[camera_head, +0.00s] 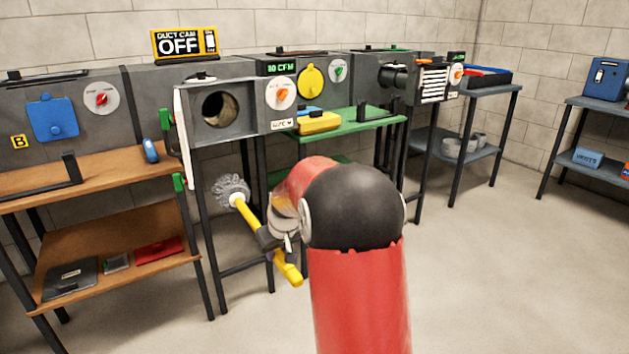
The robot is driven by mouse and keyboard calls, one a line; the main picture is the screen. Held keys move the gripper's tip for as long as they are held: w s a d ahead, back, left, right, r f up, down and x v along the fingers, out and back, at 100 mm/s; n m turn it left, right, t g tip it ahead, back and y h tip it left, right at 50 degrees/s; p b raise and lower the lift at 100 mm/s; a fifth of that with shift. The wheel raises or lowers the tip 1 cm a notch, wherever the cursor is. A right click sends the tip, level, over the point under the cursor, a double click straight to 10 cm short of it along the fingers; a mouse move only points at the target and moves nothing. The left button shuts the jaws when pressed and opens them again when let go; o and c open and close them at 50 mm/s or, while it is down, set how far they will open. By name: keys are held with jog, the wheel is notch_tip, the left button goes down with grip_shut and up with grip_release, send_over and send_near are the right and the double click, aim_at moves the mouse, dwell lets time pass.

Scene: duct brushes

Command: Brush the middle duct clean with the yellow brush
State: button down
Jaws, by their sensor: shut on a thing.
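My gripper (268,238) is shut on the yellow brush (247,213), partly hidden by my red and black arm. The brush's grey bristle head (232,190) points up and left, and its handle end shows below the gripper. The middle duct (240,121) has a dark round opening (219,109) in its front. The bristle head is below this opening in the picture and appears apart from it. A white panel (183,138) stands edge-on at the opening's left. Inside the opening there are tan-brown patches; details are too small to tell.
A "DUCT CAM OFF" sign (184,43) stands on top. A brown bench (100,172) is at left, with a blue item (151,150) on it. A green shelf (365,124) holds a yellow case (318,123) at right. The floor at right is clear.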

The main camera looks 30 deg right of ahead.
jog(key=s+d+b+v, duration=0.1)
jog(key=d+v, duration=0.2)
jog(key=v, duration=2.8)
jog(key=w+p, duration=0.4)
jog(key=w, duration=1.3)
jog(key=shift+w+a, duration=0.2)
jog(key=shift+a, duration=0.2)
